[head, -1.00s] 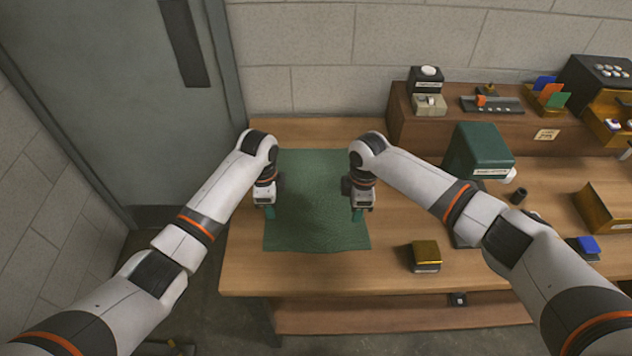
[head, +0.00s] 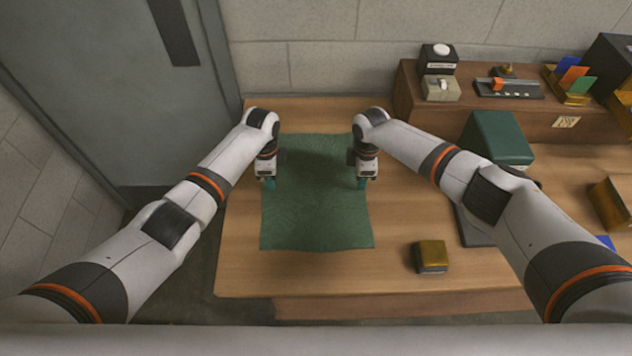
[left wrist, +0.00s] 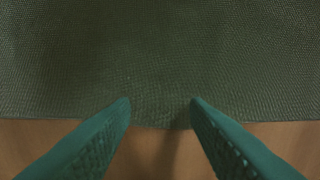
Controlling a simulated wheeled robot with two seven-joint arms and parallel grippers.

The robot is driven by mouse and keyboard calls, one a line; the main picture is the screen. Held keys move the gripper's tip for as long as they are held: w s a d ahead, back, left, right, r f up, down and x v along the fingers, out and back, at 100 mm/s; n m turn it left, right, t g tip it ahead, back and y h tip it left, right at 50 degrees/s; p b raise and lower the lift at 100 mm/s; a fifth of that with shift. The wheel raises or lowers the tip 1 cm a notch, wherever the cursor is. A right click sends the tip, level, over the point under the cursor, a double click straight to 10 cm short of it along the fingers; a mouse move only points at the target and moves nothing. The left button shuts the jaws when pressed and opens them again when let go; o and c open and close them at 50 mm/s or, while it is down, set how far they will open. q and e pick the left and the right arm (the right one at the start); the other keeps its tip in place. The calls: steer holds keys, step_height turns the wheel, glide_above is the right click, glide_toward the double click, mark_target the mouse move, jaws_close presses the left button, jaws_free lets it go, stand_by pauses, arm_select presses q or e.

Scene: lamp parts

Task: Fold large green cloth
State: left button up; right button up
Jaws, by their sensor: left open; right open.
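The large green cloth (head: 316,215) lies spread on the wooden table in the head view, roughly rectangular, with slightly wavy edges. My left gripper (head: 269,184) is at its left edge, and my right gripper (head: 362,184) is at its right edge, at about the same height in the picture. In the left wrist view my left gripper (left wrist: 160,103) is open, its two teal fingers apart at the edge of the cloth (left wrist: 160,60), with bare wood on the near side. Nothing is held between those fingers. My right gripper is open; its fingertips are small in the head view.
A yellow-topped box (head: 430,256) sits right of the cloth. A dark green machine (head: 497,138) stands farther right. A wooden riser (head: 520,115) at the back holds small devices. A grey door (head: 110,90) is at left.

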arm_select(q)
steer(key=shift+f, duration=0.35)
arm_select(e)
steer(key=shift+f, duration=0.35)
arm_select(q)
steer(key=shift+f, duration=0.1)
arm_select(e)
steer(key=shift+f, duration=0.1)
arm_select(q)
steer(key=shift+f, duration=0.2)
arm_select(e)
steer(key=shift+f, duration=0.1)
arm_select(q)
steer(key=shift+c, duration=0.3)
arm_select(e)
steer(key=shift+c, duration=0.3)
arm_select(q)
steer(key=shift+s, duration=0.1)
jaws_close()
arm_select(e)
steer(key=shift+s, duration=0.1)
jaws_close()
